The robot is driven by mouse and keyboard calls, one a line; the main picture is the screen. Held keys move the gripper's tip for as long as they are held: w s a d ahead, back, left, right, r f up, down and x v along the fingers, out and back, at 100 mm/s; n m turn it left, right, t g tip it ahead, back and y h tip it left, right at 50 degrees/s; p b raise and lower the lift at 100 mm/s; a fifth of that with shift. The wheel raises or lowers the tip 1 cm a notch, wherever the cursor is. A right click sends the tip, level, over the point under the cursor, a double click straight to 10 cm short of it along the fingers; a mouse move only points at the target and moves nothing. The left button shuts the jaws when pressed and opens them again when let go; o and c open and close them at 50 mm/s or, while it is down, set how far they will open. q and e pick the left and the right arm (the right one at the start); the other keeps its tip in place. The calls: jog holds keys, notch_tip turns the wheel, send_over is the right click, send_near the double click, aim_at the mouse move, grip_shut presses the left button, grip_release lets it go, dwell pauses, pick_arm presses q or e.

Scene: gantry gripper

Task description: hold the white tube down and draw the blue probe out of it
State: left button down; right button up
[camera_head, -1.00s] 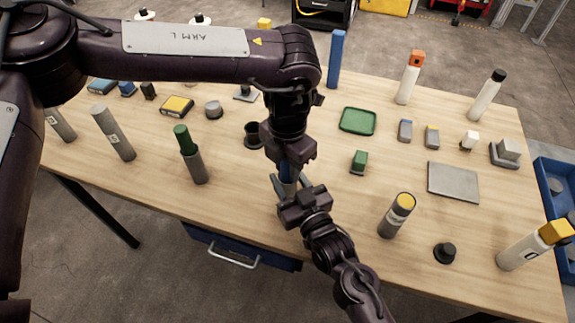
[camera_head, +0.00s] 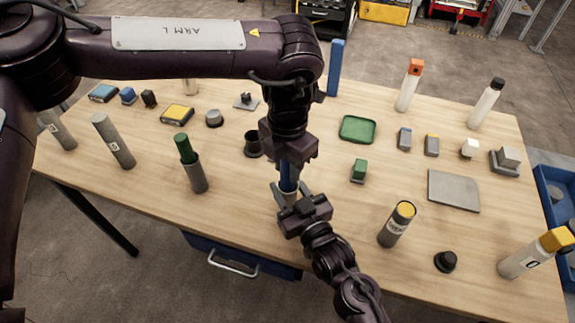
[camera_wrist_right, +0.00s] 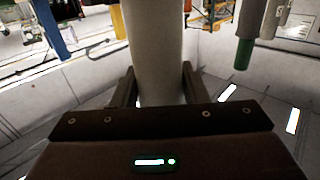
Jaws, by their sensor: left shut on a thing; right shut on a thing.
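The white tube (camera_head: 289,197) stands near the front edge of the table, partly hidden by my right gripper (camera_head: 291,193). That gripper is shut on the tube from the front. In the right wrist view the tube (camera_wrist_right: 155,45) runs between the two fingers (camera_wrist_right: 157,88). The blue probe (camera_head: 288,177) shows as a short length above the tube's mouth, in line with it. My left gripper (camera_head: 287,160) points down from above and is shut on the probe. The probe's upper part is hidden by the gripper, and its lower end is inside the tube.
A grey tube with a green probe (camera_head: 185,149) stands to the left, and a grey tube with a yellow top (camera_head: 397,224) to the right. A black cup (camera_head: 253,143) is close behind my left gripper. A green tray (camera_head: 357,129) and a grey plate (camera_head: 454,190) lie further right.

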pick_arm(q)
jog(key=shift+r, duration=1.35)
pick_arm(e)
jog(key=shift+f, duration=0.1)
pick_arm(q)
jog(key=shift+r, duration=1.45)
jog(key=shift+r, duration=1.5)
jog(key=shift+r, duration=0.15)
jog(key=shift+r, duration=1.35)
jog(key=shift+r, duration=0.1)
